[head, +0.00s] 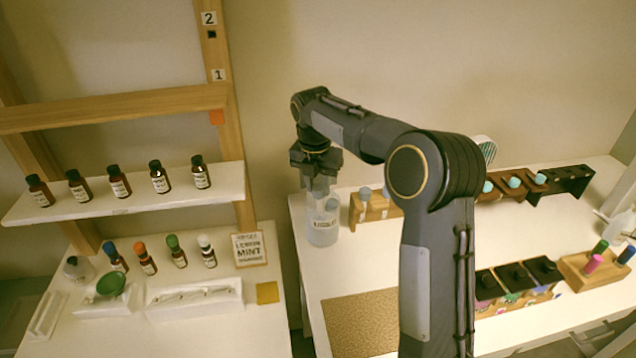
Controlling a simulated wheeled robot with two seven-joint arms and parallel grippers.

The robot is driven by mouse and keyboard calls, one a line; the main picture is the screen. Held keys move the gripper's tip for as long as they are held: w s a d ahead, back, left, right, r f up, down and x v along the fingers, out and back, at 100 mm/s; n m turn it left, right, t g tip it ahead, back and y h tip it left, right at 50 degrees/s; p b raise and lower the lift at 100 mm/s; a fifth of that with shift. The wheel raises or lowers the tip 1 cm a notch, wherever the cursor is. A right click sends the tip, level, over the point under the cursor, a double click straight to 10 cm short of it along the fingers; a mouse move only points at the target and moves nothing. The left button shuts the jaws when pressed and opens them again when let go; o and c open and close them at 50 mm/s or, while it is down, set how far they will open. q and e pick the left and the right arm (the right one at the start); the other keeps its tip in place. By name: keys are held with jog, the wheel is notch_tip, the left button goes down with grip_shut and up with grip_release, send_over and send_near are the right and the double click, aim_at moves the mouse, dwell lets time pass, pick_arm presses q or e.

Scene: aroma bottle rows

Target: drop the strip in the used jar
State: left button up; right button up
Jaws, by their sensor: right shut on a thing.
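The used jar (322,232) is a clear jar with a white label, standing at the back left corner of the right-hand table. My right gripper (320,188) points down directly above the jar, with its fingertips at about the jar's mouth. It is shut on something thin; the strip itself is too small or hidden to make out. I cannot tell whether any of the strip is inside the jar. My left gripper is not in view.
A small wooden rack (372,208) stands just right of the jar. A brown mat (362,322) lies in front. A gap separates the tables.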

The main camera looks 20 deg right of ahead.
jog(key=o, duration=0.9)
jog(key=shift+r, duration=0.1)
jog(key=r, duration=0.7)
jog(key=shift+s+a+r, duration=0.2)
jog(key=shift+s+a, duration=0.05)
jog(key=shift+a, duration=0.1)
jog(key=shift+r, duration=0.1)
